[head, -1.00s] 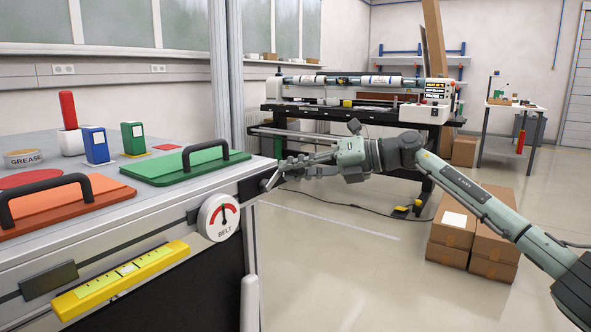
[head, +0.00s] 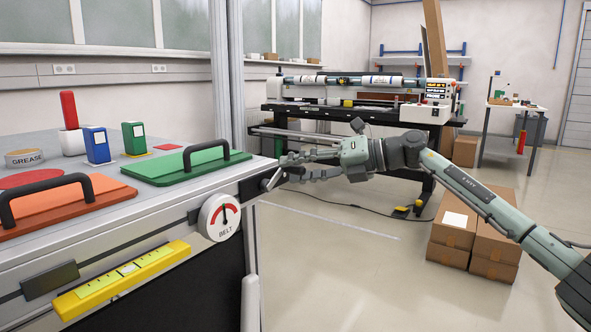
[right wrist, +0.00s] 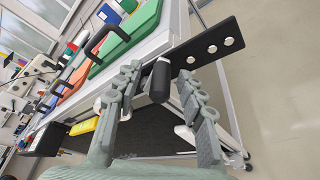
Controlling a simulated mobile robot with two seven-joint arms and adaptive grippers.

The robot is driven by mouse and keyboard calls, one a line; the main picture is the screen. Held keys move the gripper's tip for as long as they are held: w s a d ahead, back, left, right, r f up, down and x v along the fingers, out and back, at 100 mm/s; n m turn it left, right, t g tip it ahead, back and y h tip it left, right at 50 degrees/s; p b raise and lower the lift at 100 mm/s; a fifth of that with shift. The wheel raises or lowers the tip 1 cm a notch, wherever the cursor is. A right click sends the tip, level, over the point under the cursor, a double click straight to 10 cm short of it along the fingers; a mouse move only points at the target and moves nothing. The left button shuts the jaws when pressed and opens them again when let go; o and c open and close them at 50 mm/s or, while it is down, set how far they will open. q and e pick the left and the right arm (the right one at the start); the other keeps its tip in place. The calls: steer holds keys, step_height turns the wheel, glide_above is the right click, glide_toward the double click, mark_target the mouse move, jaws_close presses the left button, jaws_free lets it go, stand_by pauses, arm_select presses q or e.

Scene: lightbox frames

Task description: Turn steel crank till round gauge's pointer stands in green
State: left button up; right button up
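The steel crank (head: 272,179) sits at the right end of the bench's front edge; its slanted bright arm shows in the head view. My right gripper (head: 284,168) is at it, coming from the right. In the right wrist view a dark rounded grip (right wrist: 159,82) stands between my right gripper's two fingers (right wrist: 160,90), with narrow gaps seeming to show on both sides. The fingers look apart, not closed on it. The round BELT gauge (head: 220,217) is on the bench front, left of the crank. Its dark pointer stands nearly upright; a red arc shows, green I cannot make out. My left gripper is out of view.
A black plate with three bolts (right wrist: 206,44) lies close to my fingers. On the bench are a green lid (head: 185,168) and an orange lid (head: 65,203) with black handles. A yellow level (head: 122,279) is on its front. Cardboard boxes (head: 472,235) stand on the floor under my right arm.

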steer(key=v, duration=1.1)
steer(key=shift+d, duration=0.25)
steer(key=shift+s, duration=0.15)
